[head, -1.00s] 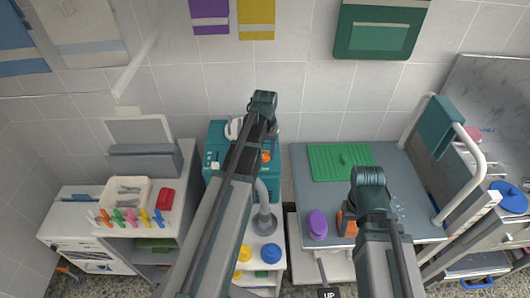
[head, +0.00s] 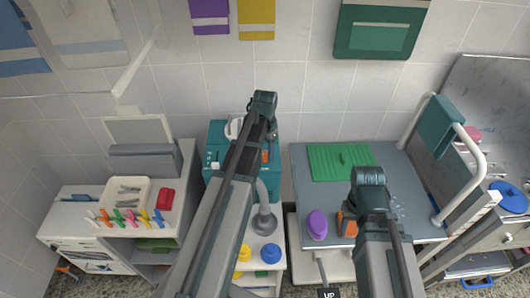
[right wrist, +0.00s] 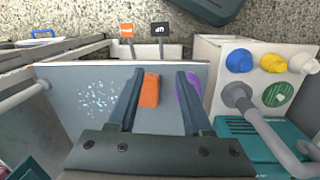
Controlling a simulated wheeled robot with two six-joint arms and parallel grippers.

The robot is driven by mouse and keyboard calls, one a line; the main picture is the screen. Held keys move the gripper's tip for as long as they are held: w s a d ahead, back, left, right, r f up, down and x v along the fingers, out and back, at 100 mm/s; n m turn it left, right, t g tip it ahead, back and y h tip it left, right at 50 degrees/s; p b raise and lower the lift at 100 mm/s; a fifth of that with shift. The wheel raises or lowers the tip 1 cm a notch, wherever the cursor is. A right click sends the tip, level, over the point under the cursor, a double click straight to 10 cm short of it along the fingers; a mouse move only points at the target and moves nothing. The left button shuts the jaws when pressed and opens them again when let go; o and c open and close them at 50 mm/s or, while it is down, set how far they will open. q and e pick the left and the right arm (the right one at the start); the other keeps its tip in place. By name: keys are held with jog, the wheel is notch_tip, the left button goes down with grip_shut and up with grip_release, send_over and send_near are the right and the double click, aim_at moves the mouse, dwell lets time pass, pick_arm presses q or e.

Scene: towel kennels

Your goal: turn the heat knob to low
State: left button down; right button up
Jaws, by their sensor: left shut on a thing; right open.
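The teal machine (head: 214,160) stands against the wall in the head view, with a white round part on its top left and an orange part (head: 265,156) on its right. My left gripper (head: 271,134) is at the machine's upper right, shut on the heat knob; my own arm hides the knob and most of the fingers. My right gripper (right wrist: 160,74) is open and empty above the grey table (head: 385,165). An orange block (right wrist: 150,90) shows between its fingers, with a purple oval (right wrist: 188,100) beside it.
A green ribbed mat (head: 335,162) lies on the grey table. A grey hose (head: 264,215) bends down in front of the machine. Yellow and blue caps (head: 271,253) are below it. A cart with a tray of clips (head: 125,195) and a red box (head: 165,199) stands left.

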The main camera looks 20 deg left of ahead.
aim_at(265, 154)
dwell(0.4)
pick_arm(q)
jog(key=shift+c, duration=1.4)
grip_release()
jog(key=shift+r, duration=0.1)
notch_tip(265, 154, up, 14)
jog(key=p, duration=1.3)
jog(key=shift+f+p, duration=0.2)
jog(key=shift+p, duration=0.2)
jog(key=s+d+f+b, duration=0.2)
jog(key=s+d, duration=0.6)
jog(key=d, duration=0.3)
jog(key=s+d+f+y+b, duration=0.1)
jog(key=s+d+f+b, duration=0.1)
jog(key=s+d, duration=0.7)
jog(key=d, duration=0.2)
jog(key=shift+d, duration=0.35)
